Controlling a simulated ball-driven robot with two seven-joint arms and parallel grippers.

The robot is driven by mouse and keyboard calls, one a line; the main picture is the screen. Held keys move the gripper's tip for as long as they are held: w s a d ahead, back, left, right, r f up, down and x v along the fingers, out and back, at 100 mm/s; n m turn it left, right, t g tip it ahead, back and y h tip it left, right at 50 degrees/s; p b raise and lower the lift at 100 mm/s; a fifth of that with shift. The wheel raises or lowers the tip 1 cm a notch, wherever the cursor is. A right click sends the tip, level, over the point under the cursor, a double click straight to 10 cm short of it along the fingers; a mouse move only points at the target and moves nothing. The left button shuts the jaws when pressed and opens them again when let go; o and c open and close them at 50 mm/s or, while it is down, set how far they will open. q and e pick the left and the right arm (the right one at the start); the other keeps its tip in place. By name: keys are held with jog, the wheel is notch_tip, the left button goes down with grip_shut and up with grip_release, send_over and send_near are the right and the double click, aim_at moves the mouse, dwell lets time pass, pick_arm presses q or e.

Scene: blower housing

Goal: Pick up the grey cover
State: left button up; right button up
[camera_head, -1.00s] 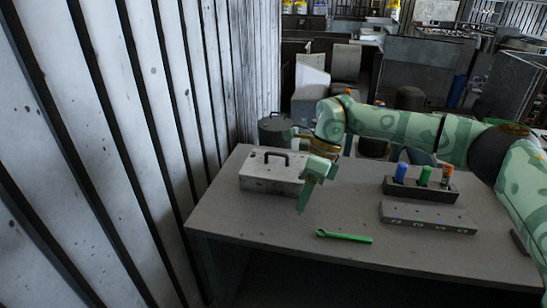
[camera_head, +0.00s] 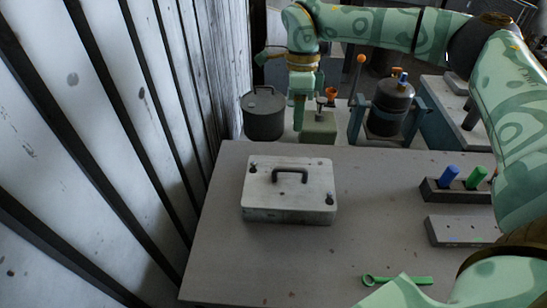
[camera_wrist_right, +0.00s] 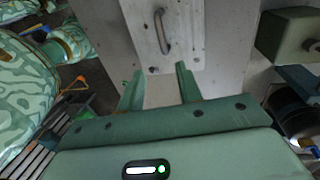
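The grey cover (camera_head: 290,183) is a worn, light grey plate with a dark arched handle (camera_head: 290,173) and dark knobs at two corners. It lies flat on a low block on the table, left of the table's middle. The right wrist view shows the cover (camera_wrist_right: 187,42) and its handle (camera_wrist_right: 162,32) ahead of the fingertips. My right gripper (camera_head: 299,124) appears past the cover's far side in the head view, apart from it. Its two fingers (camera_wrist_right: 157,76) are spread with nothing between them. My left gripper is not recognisable in either view.
The grey table (camera_head: 370,200) is clear around the cover. A green wrench (camera_head: 397,281), a flat grey bar (camera_head: 462,231) and a dark rack (camera_head: 450,191) with coloured pieces lie to the right. A ribbed wall (camera_head: 130,130) stands close on the left.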

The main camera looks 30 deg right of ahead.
jog(key=b, duration=0.1)
send_near(296, 168)
jog(key=x, duration=0.5)
jog(key=shift+w+a+f, duration=0.1)
jog(key=shift+a, duration=0.05)
jog(key=shift+f+b, duration=0.2)
jog(key=shift+b, duration=0.1)
jog(key=x, duration=0.5)
jog(key=shift+f+b, duration=0.1)
jog(key=shift+b, duration=0.3)
pick_arm(q)
jog(key=shift+s+f, duration=0.35)
jog(key=shift+f, duration=0.25)
jog(key=shift+s+f, duration=0.35)
jog(key=shift+f, duration=0.25)
pick_arm(e)
grip_shut()
